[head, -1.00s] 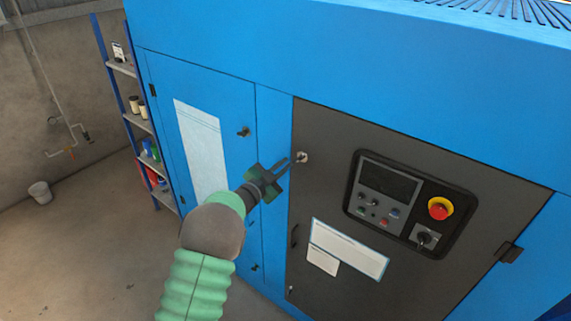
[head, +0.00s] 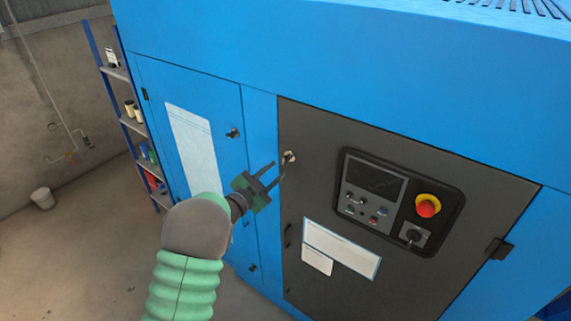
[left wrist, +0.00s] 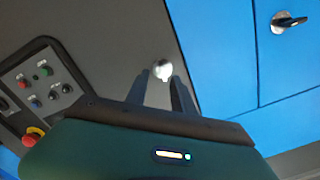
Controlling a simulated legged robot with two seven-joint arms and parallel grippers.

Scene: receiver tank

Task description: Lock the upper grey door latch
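The upper grey door latch (head: 289,157) is a small pale metal fitting near the top left corner of the grey door (head: 330,205). In the left wrist view the latch (left wrist: 162,70) shows as a bright round head between the fingertips. My left gripper (head: 280,167) is open, its two dark fingers pointing at the latch from the lower left. In the left wrist view the gripper's fingers (left wrist: 160,90) stand apart on either side of the latch's line of sight. I cannot tell whether they touch it. My right gripper is out of view.
Right of the latch is a control panel (head: 375,185) with a red and yellow stop button (head: 427,205). A blue door (head: 180,110) with a black latch (head: 233,133) is to the left.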

